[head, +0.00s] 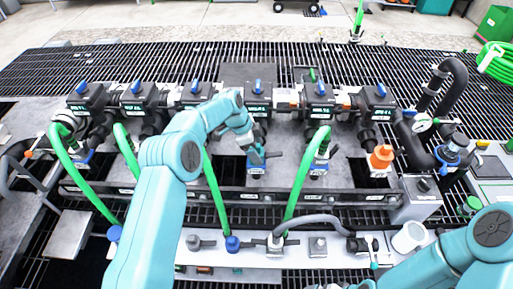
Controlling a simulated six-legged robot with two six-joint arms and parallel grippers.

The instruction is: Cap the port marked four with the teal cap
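The black manifold (290,197) runs across the middle of the head view, with several black valves that have blue handles. My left gripper (257,157) is at a port near the middle, below a valve (258,98). I cannot pick out the teal cap, and the port numbers are too small to read.
Green hoses (303,180) rise from the front to several ports. An orange cap (381,157) sits on the rightmost port. A pressure gauge (421,123) and black bent pipe (455,88) stand at the right. A white cup (409,237) stands on the front shelf. Dark grating lies behind.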

